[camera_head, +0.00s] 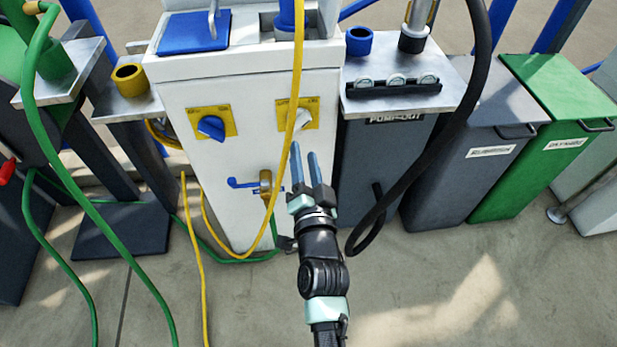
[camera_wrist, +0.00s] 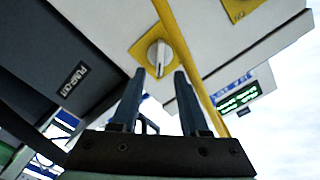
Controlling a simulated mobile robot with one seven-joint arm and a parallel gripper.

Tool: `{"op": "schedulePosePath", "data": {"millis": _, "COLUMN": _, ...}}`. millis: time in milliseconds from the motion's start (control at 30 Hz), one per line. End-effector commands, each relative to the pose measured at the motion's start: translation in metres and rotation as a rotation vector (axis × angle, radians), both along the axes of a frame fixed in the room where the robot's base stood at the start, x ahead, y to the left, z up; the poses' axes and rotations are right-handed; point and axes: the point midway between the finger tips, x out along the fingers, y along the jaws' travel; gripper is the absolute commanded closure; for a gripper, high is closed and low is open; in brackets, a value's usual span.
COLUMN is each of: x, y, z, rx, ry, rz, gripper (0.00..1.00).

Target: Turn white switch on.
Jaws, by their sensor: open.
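The white switch (camera_head: 294,117) is a knob on a yellow plate on the white pedestal's front, at the right. A yellow hose hangs across the plate beside it. In the wrist view the white switch (camera_wrist: 158,56) shows beyond and between my fingertips, its grip running along the finger direction. My gripper (camera_head: 304,149) is open and empty, just below the yellow plate in the head view. Its fingers (camera_wrist: 160,73) appear short of the knob in the wrist view; I cannot tell the exact gap.
A blue switch (camera_head: 211,127) sits on another yellow plate to the left. A blue-handled valve (camera_head: 265,184) is below. The yellow hose (camera_wrist: 190,55) runs close to my finger in the wrist view. A dark pump-out bin (camera_head: 365,160) stands at the right. Floor in front is partly clear.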

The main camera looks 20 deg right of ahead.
Motion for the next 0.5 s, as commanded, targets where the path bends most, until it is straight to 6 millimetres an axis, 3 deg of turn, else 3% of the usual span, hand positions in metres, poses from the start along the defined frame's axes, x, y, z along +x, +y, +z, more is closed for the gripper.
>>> {"op": "schedulePosePath", "data": {"millis": 200, "x": -0.038, "y": 0.011, "z": 0.0, "rx": 0.0, "ry": 0.001, "rz": 0.0, "gripper": 0.55}}
{"op": "schedulePosePath", "data": {"millis": 500, "x": -0.06, "y": 0.017, "z": 0.0, "rx": 0.001, "ry": 0.0, "rz": 0.0, "gripper": 0.55}}
